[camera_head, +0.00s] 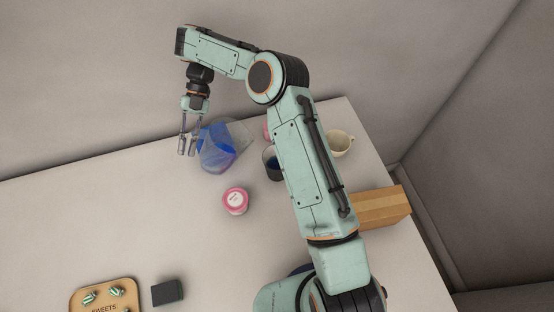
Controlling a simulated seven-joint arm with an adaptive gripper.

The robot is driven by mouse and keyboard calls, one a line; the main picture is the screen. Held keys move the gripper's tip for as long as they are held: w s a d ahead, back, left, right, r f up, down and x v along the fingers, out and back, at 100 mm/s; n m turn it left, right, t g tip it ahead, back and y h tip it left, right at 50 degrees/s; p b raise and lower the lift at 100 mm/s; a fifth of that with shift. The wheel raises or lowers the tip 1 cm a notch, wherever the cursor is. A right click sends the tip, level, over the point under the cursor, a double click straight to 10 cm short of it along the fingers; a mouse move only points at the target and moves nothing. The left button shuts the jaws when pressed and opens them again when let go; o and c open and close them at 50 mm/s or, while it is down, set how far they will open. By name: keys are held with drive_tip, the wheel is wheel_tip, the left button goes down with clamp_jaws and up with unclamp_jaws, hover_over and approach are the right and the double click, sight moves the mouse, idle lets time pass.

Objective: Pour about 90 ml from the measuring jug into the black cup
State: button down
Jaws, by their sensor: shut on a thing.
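The measuring jug (225,146) is clear, with blue liquid inside. It is tilted, its upper end leaning right towards the black cup. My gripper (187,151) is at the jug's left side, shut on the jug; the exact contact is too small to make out. The black cup (270,173) stands upright on the counter just right of the jug, partly hidden by my arm. Blue shows inside the cup. I cannot make out a stream between jug and cup, nor the level in either.
A pink-and-white tub (236,201) stands in front of the jug. A pink item (267,131) is partly hidden behind the cup. A cream cup (340,143), wooden box (383,207), dark block (167,292) and sweets tray (76,303) stand around. The counter's left is clear.

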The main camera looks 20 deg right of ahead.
drive_tip(key=shift+w+a+f+m+h+b, duration=0.1)
drive_tip(key=shift+a+f+m+h+b, duration=0.55)
drive_tip(key=shift+a+h, duration=0.4)
drive_tip(key=shift+w+a+f+m+h+b, duration=0.1)
drive_tip(key=shift+a+f+m+h+b, duration=0.55)
drive_tip(key=shift+h, duration=0.5)
drive_tip(key=shift+a, duration=0.15)
